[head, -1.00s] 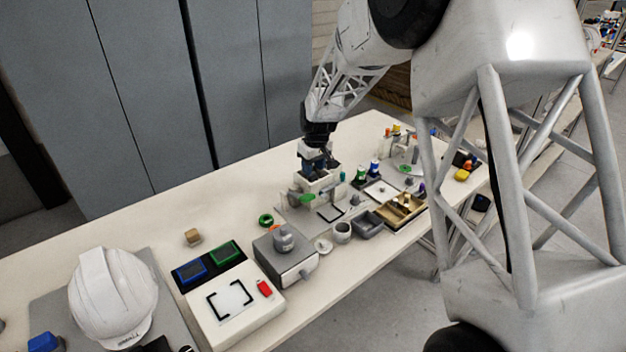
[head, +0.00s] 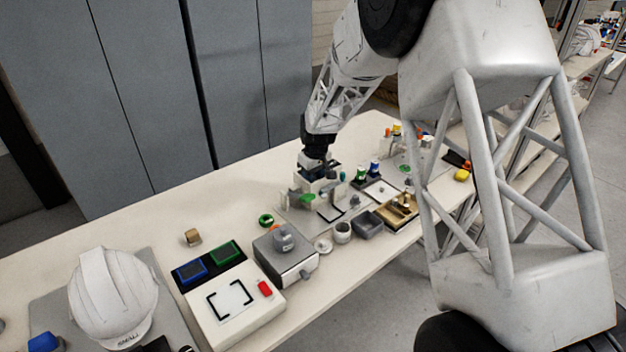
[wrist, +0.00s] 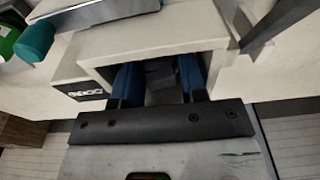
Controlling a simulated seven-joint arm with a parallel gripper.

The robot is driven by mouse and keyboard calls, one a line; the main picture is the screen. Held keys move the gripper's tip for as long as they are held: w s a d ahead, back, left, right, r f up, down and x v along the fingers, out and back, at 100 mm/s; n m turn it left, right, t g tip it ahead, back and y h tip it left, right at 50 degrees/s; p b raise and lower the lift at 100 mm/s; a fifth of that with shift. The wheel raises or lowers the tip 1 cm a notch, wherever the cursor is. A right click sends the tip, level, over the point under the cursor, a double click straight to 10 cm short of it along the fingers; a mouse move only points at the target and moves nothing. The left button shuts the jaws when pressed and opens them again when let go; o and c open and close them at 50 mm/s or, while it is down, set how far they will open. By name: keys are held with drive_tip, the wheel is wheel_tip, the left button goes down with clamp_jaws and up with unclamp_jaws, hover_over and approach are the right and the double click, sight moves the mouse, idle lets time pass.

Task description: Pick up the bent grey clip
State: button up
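My gripper (head: 316,170) points down into a small white open-topped bin (head: 322,186) near the back of the bench. In the wrist view, my gripper's two blue fingers (wrist: 159,82) stand apart and reach inside the bin, whose pale rim (wrist: 150,42) surrounds them. A dark grey shape (wrist: 160,72) shows between and beyond the fingers; it may be the bent grey clip, but its outline is too dark to be sure. I see no clear contact between it and the fingers. The bin hides the fingertips in the head view.
A grey board with small parts lies in front of the bin, with a grey tray (head: 368,223) and a wooden tray (head: 398,213) nearby. A grey box (head: 285,254) and white helmet (head: 112,296) stand to the left. Teal-ended hardware (wrist: 38,38) is close to the bin.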

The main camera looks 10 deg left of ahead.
drive_tip(key=c, duration=0.5)
drive_tip(key=shift+c, duration=0.2)
drive_tip(key=shift+r, duration=0.1)
drive_tip(key=shift+r, duration=4.95)
